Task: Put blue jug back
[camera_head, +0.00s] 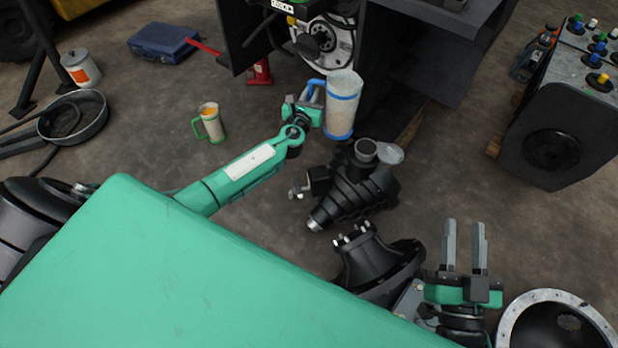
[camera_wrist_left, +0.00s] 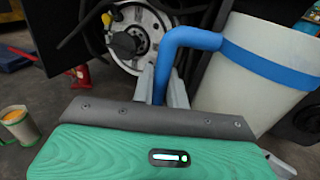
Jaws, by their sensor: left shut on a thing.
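The blue jug (camera_head: 342,105) is a tall whitish container with blue bands and a blue handle. In the left wrist view its pale body (camera_wrist_left: 235,85) fills the right side, and its blue handle (camera_wrist_left: 178,45) runs down between the fingers. My left gripper (camera_head: 312,100) is shut on that handle, at the jug's left side. Whether the jug's base touches the floor I cannot tell. My right gripper (camera_head: 464,246) points up the picture with its two fingers apart and empty, well away from the jug.
A smaller green-handled jug (camera_head: 211,123) stands to the left. Black machine parts (camera_head: 352,190) lie below the blue jug. The forklift body (camera_head: 415,60) is close behind it. A grey ring housing (camera_head: 556,318) sits at bottom right. Open floor (camera_head: 150,100) lies at left.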

